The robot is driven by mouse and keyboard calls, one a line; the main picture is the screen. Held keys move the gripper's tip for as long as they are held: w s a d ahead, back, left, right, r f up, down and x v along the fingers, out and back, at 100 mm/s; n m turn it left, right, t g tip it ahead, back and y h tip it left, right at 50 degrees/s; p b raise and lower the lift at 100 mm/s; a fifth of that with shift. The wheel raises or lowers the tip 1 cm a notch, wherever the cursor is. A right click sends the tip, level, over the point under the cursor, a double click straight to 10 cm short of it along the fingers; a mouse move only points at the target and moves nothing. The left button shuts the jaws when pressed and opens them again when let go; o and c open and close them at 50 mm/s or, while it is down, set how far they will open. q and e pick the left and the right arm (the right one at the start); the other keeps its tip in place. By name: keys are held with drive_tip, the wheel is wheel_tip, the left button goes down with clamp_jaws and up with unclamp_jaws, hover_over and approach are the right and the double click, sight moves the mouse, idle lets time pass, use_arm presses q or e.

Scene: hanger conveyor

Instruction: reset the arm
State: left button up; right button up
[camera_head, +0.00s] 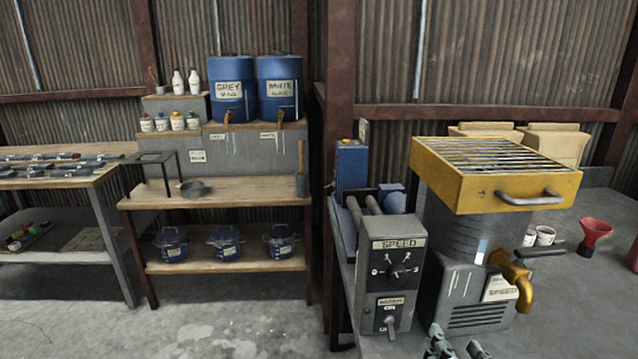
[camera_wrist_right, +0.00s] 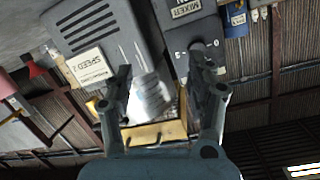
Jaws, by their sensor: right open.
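My right gripper (camera_head: 456,347) shows at the bottom edge of the head view, in front of the grey machine (camera_head: 470,280). Only its fingertips are in that picture. In the right wrist view the gripper (camera_wrist_right: 160,76) is open, its two fingers apart with nothing between them. Beyond the fingers, that view shows the grey machine (camera_wrist_right: 105,45) and the yellow grated tray (camera_wrist_right: 150,135), turned about upside down. My left gripper and arm are not in view.
The speed control box (camera_head: 392,280) stands just left of the machine. A gold spout (camera_head: 518,280) sticks out at the machine's right. Wooden shelves (camera_head: 215,190) with blue drums stand at the left.

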drive_tip(key=s+d+r+n+g, duration=0.25)
drive_tip(key=s+g, duration=0.35)
drive_tip(key=s, duration=0.4)
drive_tip(key=s+d+r+n+g, duration=0.25)
drive_tip(key=s+g, duration=0.35)
drive_tip(key=s, duration=0.4)
drive_tip(key=s+d+f+g+b, duration=0.2)
drive_tip(key=f+b, duration=0.8)
drive_tip(key=f, duration=2.7)
drive_tip(key=s+d+f+b, duration=0.1)
drive_tip(key=s+f+b, duration=0.2)
drive_tip(key=s+f, duration=0.6)
drive_tip(key=s+d+f+b, duration=0.1)
drive_tip(key=s+f+b, duration=0.3)
drive_tip(key=s+f, duration=0.5)
wheel_tip(320, 180, down, 6)
drive_tip(key=shift+s+d+r+m+g+h, duration=0.15)
drive_tip(key=shift+s+r+m+g+h, duration=0.15)
drive_tip(key=shift+s+m, duration=0.1)
